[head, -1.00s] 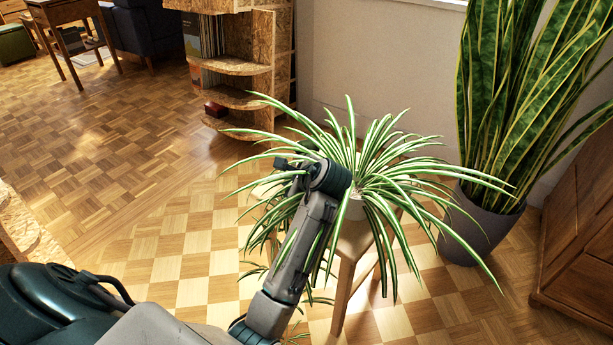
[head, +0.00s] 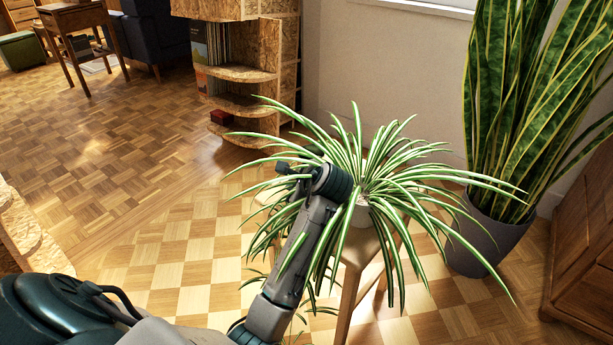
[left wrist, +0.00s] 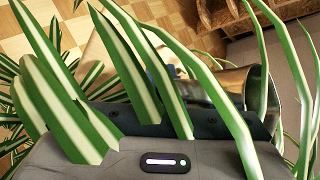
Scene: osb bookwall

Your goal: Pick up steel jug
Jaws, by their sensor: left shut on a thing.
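The steel jug (left wrist: 238,86) shows in the left wrist view as a shiny curved metal body, partly covered by striped leaves and by the gripper. My left gripper (left wrist: 185,120) is shut on it. In the head view my left arm (head: 315,215) reaches into the spider plant (head: 385,185), and the fingers and the jug are hidden there behind the wrist and leaves. My right gripper is in neither current view.
The spider plant stands in a pale pot (head: 361,213) on a wooden stool (head: 358,250). A snake plant in a grey pot (head: 485,245) and a wooden cabinet (head: 585,245) are at the right. An OSB shelf (head: 245,105) stands behind. Parquet floor is free at left.

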